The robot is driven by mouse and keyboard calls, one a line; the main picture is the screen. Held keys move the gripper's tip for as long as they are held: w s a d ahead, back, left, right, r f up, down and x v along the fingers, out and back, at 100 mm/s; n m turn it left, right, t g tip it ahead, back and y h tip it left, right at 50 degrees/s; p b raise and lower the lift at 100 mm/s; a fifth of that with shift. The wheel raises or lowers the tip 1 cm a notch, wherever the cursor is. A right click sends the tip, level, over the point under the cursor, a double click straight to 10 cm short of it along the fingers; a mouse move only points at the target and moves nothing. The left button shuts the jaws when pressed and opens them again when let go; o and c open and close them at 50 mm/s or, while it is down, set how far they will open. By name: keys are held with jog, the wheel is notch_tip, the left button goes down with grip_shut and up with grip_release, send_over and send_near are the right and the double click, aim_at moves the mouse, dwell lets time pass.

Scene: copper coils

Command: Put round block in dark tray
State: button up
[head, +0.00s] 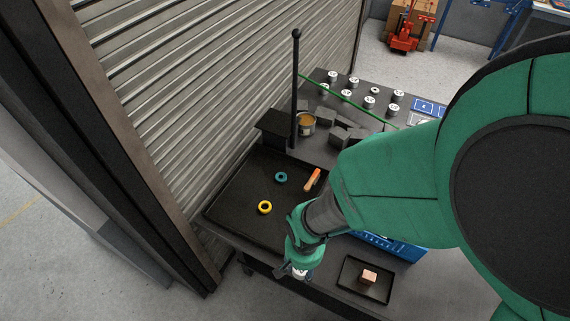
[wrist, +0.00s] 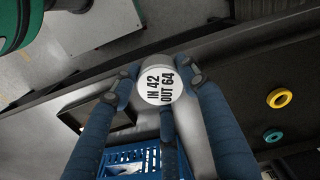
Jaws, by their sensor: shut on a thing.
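My gripper (head: 297,268) is shut on the round block (wrist: 161,86), a white cylinder whose end reads "IN 42 OUT 64" in the wrist view. In the head view a little of the white block (head: 299,274) shows below the gripper, at the table's front edge. A small dark tray (head: 350,282) with a copper-coloured block (head: 369,276) on it lies to the right of the gripper. The small tray is partly hidden by a finger in the wrist view. A larger dark tray (head: 235,200) lies behind and left of the gripper.
The large tray bears a yellow ring (head: 265,207), a teal ring (head: 281,177) and an orange piece (head: 312,180). A blue crate (head: 405,249) stands behind the small tray. A black post (head: 296,90) and several white cylinders (head: 349,93) are at the back.

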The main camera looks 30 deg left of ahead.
jog(key=shift+a, duration=0.1)
jog(key=b, duration=0.2)
send_over(284, 233)
jog(key=shift+a+f, duration=0.1)
jog(key=shift+f, duration=0.65)
jog(key=shift+f+b, duration=0.6)
jog(key=shift+f, duration=1.15)
jog(key=shift+f, duration=0.1)
jog(key=o, duration=1.3)
jog(key=shift+o, duration=0.2)
notch_tip(284, 233, up, 12)
jog(key=p, duration=0.2)
jog(key=shift+p, duration=0.3)
